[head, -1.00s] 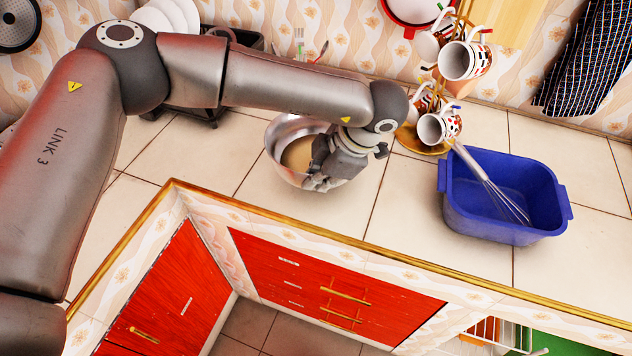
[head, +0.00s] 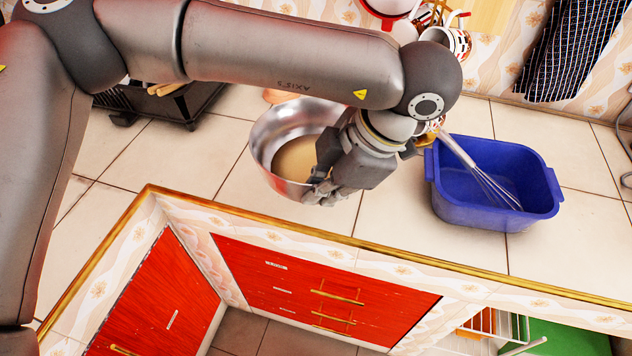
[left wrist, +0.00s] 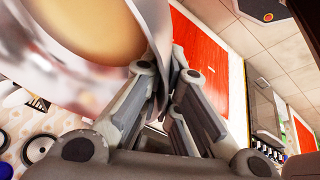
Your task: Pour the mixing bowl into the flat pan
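The mixing bowl (head: 270,134) is a shiny steel bowl with tan batter (head: 294,157) in it. It shows above the counter in the head view, close to upright. My left gripper (head: 320,190) is shut on its right-hand rim. In the left wrist view the bowl (left wrist: 152,28) fills the upper left, with its wall between the fingers of my left gripper (left wrist: 168,72). I cannot make out the flat pan in the head view now; the arm covers much of the back wall. My right gripper is not in view.
A blue basin (head: 470,205) with a whisk (head: 482,175) in it stands to the right. Mugs (head: 460,42) hang behind my wrist. A dark rack (head: 190,105) stands at the back left. The tiled counter (head: 300,218) is clear in front, up to its gold edge.

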